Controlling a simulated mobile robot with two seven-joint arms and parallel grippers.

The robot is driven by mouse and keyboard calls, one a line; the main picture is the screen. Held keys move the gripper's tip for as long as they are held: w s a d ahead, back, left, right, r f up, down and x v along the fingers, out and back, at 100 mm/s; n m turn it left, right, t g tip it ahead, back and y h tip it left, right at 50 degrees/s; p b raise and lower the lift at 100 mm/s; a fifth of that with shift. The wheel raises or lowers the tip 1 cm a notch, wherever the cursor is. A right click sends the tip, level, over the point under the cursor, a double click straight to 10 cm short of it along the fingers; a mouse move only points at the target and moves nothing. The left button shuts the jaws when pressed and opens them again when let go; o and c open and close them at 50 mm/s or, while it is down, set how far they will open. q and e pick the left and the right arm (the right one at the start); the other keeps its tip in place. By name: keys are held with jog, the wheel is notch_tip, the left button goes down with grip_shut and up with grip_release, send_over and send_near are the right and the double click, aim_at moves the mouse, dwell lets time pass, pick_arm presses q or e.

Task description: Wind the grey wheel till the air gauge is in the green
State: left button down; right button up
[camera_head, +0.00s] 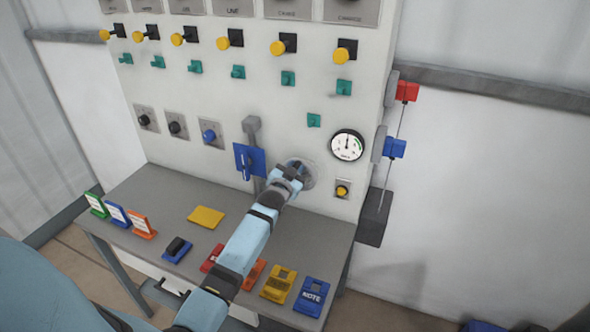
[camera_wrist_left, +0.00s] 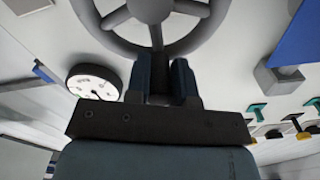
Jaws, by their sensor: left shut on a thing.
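The grey wheel (camera_head: 308,174) is on the panel, partly hidden behind my left gripper (camera_head: 286,174). In the left wrist view the wheel (camera_wrist_left: 198,38) fills the top, with its hub, spokes and rim showing. My left gripper (camera_wrist_left: 161,82) is shut on the wheel, its two fingers on either side of a grey part at the rim. The air gauge (camera_head: 347,145) is a round white dial right of the wheel. Its dark needle points roughly up, and a green band shows on the dial's right side. The gauge (camera_wrist_left: 94,82) also shows in the left wrist view. My right gripper is not in view.
A blue plate (camera_head: 249,160) hangs left of the wheel. A yellow button (camera_head: 342,190) is below the gauge. Several cards and blocks lie on the grey table (camera_head: 150,190) under my left arm. Yellow-ended levers (camera_head: 277,48) line the upper panel.

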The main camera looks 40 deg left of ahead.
pick_arm(q)
jog(key=c, duration=1)
grip_release()
jog(key=b+v, duration=0.2)
jog(key=v, duration=1.1)
jog(key=shift+s, duration=0.4)
jog(key=shift+f, duration=0.1)
